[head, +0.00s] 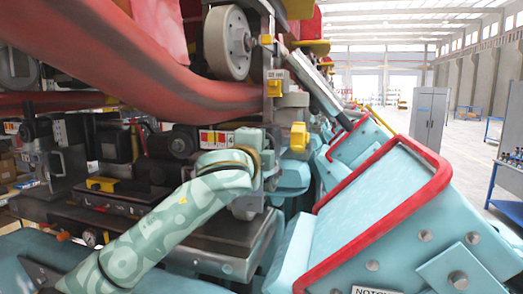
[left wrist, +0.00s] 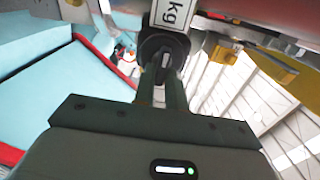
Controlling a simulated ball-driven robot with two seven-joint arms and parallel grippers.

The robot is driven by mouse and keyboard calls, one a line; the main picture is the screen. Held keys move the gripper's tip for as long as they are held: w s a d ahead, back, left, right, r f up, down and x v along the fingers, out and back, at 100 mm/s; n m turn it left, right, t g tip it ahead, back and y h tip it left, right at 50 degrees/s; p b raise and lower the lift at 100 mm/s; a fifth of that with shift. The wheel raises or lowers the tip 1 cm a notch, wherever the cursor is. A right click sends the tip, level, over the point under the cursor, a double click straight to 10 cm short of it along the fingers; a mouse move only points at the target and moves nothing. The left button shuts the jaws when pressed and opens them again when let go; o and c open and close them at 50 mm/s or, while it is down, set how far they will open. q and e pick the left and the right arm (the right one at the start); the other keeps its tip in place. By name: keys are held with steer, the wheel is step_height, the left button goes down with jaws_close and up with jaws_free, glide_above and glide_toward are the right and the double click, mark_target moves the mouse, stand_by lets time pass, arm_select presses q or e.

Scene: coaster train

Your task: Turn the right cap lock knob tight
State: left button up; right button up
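My left gripper (head: 268,178) is at the end of the green patterned arm in the head view, against the machine's side. In the left wrist view its two narrow fingers (left wrist: 162,82) reach up to a dark round knob-like part (left wrist: 163,45). The fingertips overlap this part, with a narrow gap between the fingers lower down. I cannot tell whether they grip it or only stand beside it. I cannot tell for certain that this part is the right cap lock knob. My right gripper is not in view.
A yellow block (head: 299,137) sits just above and right of my left gripper. A teal car body (head: 375,215) with red edging fills the right. A thick red tube (head: 150,65) crosses above my arm. A yellow latch (left wrist: 262,68) is right of the fingers.

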arm_select(q)
steer(key=o, duration=0.3)
steer(key=shift+w, duration=0.15)
steer(key=b+v, duration=0.5)
steer(key=v, duration=1.1)
